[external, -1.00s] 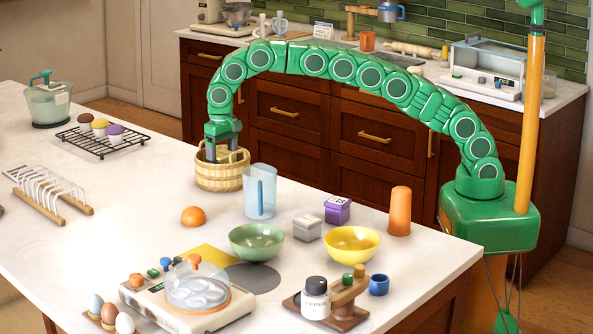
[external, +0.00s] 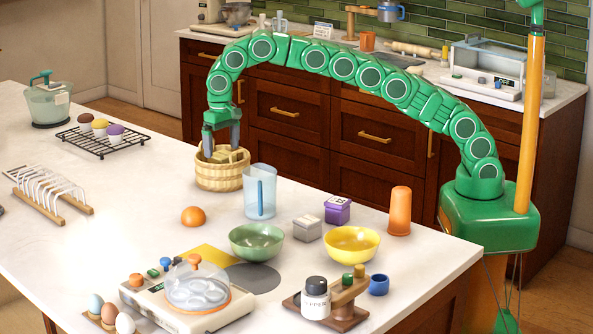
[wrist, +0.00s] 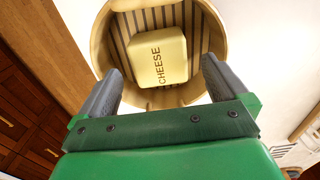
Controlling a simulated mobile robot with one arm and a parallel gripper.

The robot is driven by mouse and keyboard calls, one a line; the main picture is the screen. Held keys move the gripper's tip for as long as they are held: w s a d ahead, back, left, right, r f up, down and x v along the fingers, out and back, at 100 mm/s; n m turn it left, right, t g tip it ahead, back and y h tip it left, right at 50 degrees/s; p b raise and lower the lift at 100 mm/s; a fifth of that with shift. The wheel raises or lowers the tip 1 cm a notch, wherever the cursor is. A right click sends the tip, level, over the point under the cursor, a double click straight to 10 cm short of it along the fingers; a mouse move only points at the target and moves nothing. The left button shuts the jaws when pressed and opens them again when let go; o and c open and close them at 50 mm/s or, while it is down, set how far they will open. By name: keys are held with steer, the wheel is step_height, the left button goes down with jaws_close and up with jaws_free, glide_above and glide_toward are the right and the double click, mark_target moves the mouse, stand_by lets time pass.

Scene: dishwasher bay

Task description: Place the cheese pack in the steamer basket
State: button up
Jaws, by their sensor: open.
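The cheese pack (wrist: 158,57) is a pale yellow block lettered CHEESE. In the wrist view it lies inside the round woven steamer basket (wrist: 217,35), against its slatted bottom. In the external view the basket (external: 223,181) stands on the white counter, with the pale top of the cheese pack (external: 232,156) showing within its rim. My gripper (external: 221,150) points down at the basket. In the wrist view its two grey fingers (wrist: 160,85) are spread wide apart, with nothing held between them.
A black rack with several muffins (external: 101,128) is to the left. Green (external: 257,242) and yellow (external: 351,245) bowls are nearer the front right.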

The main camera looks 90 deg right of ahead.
mark_target(223, 153)
steer(key=shift+r, duration=1.9)
steer(key=shift+s+r, duration=0.1)
steer(key=s+a+r+n, duration=0.15)
steer(key=s+r, duration=0.35)
steer(key=s, duration=0.8)
steer(key=s+d+r+n, duration=0.1)
steer(key=s+r+n, duration=0.3)
steer(key=s, duration=1)
steer(key=s+f+n+g, duration=0.1)
steer(key=s+f, duration=0.2)
steer(key=s, duration=1.4)
steer(key=s+f+n, duration=0.2)
steer(key=s+f, duration=0.2)
steer(key=s, duration=1.4)
steer(key=shift+s+a+g, duration=0.3)
steer(key=shift+s+g, duration=0.05)
steer(key=shift+g, duration=0.05)
